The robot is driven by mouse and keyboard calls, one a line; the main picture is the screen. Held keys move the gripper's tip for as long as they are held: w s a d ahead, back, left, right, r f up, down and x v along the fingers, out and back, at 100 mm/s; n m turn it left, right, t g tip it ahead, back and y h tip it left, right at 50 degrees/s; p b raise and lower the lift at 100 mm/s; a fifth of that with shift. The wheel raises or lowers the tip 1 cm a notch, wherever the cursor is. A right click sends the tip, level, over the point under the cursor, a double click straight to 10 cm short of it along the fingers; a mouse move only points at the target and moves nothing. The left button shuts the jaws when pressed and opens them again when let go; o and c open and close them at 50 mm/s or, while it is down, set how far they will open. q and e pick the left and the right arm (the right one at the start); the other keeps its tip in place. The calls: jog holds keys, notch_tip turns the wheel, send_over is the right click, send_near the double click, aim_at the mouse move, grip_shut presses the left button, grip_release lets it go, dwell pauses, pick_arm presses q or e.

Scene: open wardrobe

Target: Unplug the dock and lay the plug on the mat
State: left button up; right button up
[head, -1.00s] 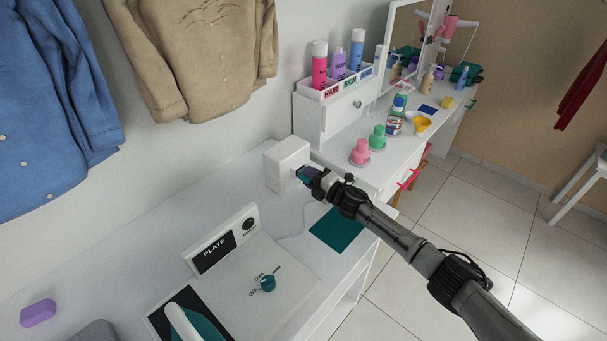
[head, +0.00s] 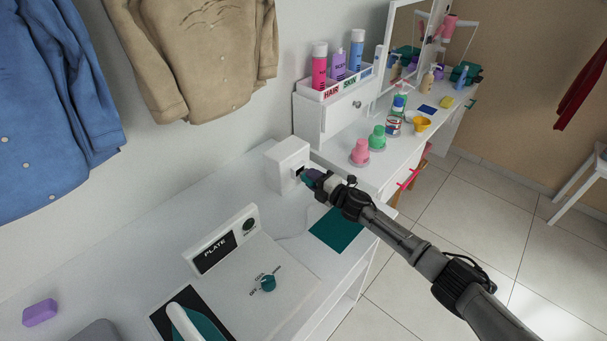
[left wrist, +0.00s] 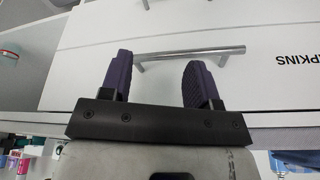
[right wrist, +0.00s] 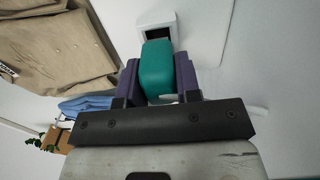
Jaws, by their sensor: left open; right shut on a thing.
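The teal plug (right wrist: 157,72) is between the purple fingers of my right gripper (right wrist: 158,80), which is shut on it. In the head view my right gripper (head: 309,180) holds the plug just in front of the white socket box (head: 287,166). The dark socket opening (right wrist: 158,33) shows beyond the plug, with a small gap. The teal mat (head: 336,231) lies flat and bare on the counter, below my right arm. The white dock (head: 262,285) has a PLATE panel and a teal knob. My left gripper (left wrist: 158,85) is open and empty, facing a drawer handle.
A teal and white iron (head: 192,322) rests at the dock's near left. A purple block (head: 40,312) lies far left. The counter around the mat is mostly clear.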

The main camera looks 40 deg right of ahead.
jog(key=shift+s, duration=0.1)
jog(key=shift+s+p, duration=0.3)
jog(key=shift+s, duration=0.05)
jog(key=shift+p+v, duration=0.65)
jog(key=shift+v, duration=0.9)
jog(key=shift+d+r, duration=0.1)
